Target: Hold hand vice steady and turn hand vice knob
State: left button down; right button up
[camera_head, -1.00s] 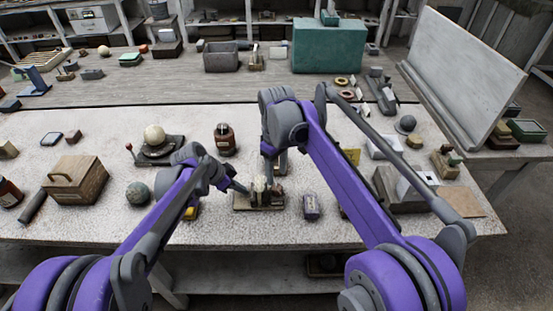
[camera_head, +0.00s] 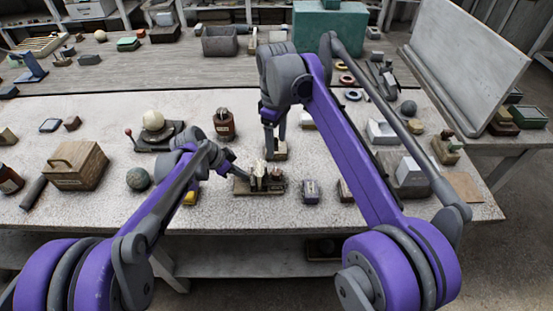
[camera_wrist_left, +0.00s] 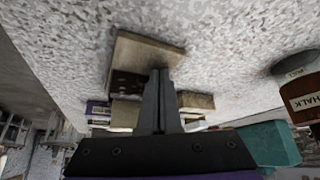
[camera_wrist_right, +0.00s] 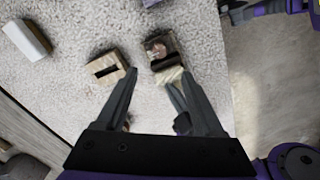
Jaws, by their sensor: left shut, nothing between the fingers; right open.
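What looks like the hand vice (camera_head: 262,184) stands on a wooden base near the front middle of the table; its upright parts are small and the knob is not clear. My left gripper (camera_head: 236,175) is shut and empty, close to its left side; I cannot tell whether they touch. In the left wrist view the shut fingers (camera_wrist_left: 160,72) lie in front of wooden and dark parts, partly hiding them. My right gripper (camera_head: 273,150) is open and empty, above and behind the vice. The right wrist view shows its spread fingers (camera_wrist_right: 152,78).
A brown jar (camera_head: 223,124) stands behind the left gripper. A small purple-topped block (camera_head: 311,190) sits to the right of the vice. The table's front strip is clear.

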aim_at(276, 172)
notch_tip(276, 172, down, 12)
jog(key=n, duration=0.4)
dwell(0.4)
grip_shut()
